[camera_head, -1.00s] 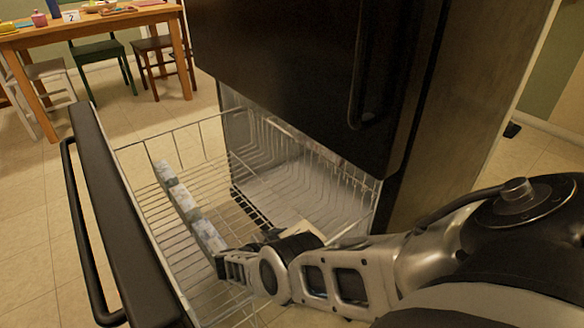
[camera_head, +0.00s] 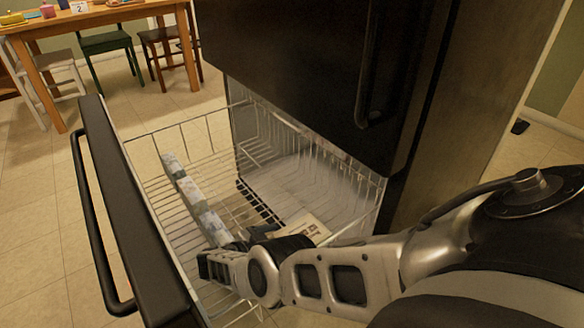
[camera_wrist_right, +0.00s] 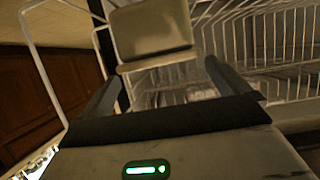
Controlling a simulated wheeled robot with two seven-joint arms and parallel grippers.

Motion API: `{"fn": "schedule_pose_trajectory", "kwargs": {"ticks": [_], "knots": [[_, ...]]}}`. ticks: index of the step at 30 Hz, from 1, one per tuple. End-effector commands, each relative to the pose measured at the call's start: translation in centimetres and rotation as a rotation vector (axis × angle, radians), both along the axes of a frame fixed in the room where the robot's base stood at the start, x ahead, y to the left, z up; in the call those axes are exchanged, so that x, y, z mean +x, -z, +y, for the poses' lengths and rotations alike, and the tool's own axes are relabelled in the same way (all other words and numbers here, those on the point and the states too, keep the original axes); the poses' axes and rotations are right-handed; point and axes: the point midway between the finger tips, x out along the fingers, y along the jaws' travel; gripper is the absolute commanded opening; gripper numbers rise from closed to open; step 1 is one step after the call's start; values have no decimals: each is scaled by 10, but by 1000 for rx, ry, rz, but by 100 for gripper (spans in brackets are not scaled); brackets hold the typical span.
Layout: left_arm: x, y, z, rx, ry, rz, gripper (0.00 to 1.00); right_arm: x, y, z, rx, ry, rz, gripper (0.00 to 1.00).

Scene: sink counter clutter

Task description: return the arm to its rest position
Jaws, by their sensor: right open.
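My right arm (camera_head: 345,275) comes in from the right in the head view and reaches over the open freezer drawer. My right gripper (camera_head: 250,235) is over the drawer's wire basket, partly hidden by its own wrist. In the wrist view the two dark fingers of the right gripper (camera_wrist_right: 162,80) stand wide apart, with nothing clearly held between them. A beige block-like thing (camera_wrist_right: 152,35) shows beyond the fingers; I cannot tell what it is or how far off. My left gripper is not in view.
The black refrigerator (camera_head: 290,60) stands behind, its drawer front (camera_head: 125,210) pulled out left. The wire basket (camera_head: 205,125) holds a row of patterned packages (camera_head: 190,195) and a pale printed box (camera_head: 305,228). A wooden table (camera_head: 110,15) with chairs is at back left.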

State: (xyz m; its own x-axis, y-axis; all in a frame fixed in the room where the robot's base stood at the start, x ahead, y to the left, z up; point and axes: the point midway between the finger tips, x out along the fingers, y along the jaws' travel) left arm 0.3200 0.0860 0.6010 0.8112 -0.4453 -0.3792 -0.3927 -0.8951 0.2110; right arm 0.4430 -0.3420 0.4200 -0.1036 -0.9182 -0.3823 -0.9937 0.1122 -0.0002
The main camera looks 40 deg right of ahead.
Motion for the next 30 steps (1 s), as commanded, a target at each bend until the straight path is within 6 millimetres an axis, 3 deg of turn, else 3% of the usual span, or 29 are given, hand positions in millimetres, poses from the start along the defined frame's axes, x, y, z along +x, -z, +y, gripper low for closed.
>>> {"fn": "schedule_pose_trajectory", "kwargs": {"ticks": [6,23,26,30], "knots": [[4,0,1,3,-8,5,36,2,-7,14,-1,0,-1,100],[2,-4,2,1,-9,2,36,2,-9,14,-1,0,-1,100],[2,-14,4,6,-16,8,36,2,-23,14,-1,0,-1,100],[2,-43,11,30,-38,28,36,2,-68,14,-1,1,-2,100]]}}
